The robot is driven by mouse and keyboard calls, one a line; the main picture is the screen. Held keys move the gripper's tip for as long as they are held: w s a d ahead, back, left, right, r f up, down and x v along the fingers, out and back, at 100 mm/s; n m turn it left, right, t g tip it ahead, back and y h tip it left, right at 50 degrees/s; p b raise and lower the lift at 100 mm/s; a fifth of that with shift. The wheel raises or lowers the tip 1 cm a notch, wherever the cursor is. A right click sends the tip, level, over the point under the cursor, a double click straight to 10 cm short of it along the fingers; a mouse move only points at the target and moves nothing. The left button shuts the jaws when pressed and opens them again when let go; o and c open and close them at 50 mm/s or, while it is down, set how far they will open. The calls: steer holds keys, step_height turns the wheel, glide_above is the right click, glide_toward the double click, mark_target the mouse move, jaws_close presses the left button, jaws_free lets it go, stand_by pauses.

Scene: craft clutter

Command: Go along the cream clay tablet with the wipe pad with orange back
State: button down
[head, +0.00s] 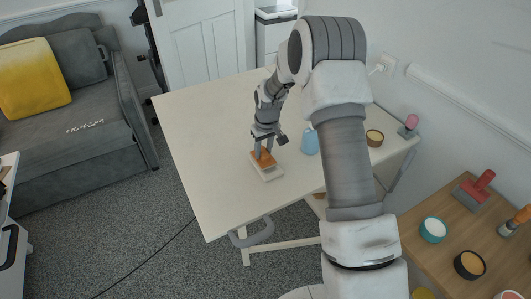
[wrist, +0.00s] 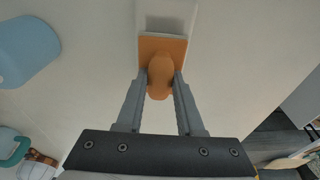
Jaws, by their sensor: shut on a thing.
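The wipe pad with orange back (head: 264,157) is in my gripper (head: 264,150), which is shut on its orange grip. In the wrist view the orange back (wrist: 176,46) shows between and beyond my two grey fingers (wrist: 160,84). The cream clay tablet (head: 269,174) lies on the pale table, at and just in front of the pad. In the wrist view the tablet (wrist: 188,14) runs up to the top edge, with a greyish patch in its middle. The pad's underside is hidden, so I cannot tell whether it touches the tablet.
A blue container (head: 310,142) stands right of the pad, close to my arm. A brown bowl (head: 374,138) and a pink-topped tool (head: 408,127) are farther right. A wooden side table (head: 448,206) holds bowls and tools. The table's left part (head: 200,130) is clear.

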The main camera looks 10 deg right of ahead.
steer(key=shift+w+a, duration=0.1)
steer(key=shift+w, duration=0.1)
steer(key=shift+w+f, duration=0.1)
steer(key=shift+w+a, duration=0.2)
steer(key=shift+w, duration=0.3)
steer(key=shift+w+a, duration=0.15)
steer(key=shift+w, duration=0.3)
steer(key=shift+w+a, duration=0.15)
steer(key=shift+w, duration=0.4)
step_height(320, 180, up, 7)
steer(key=p, duration=0.3)
stand_by(0.4)
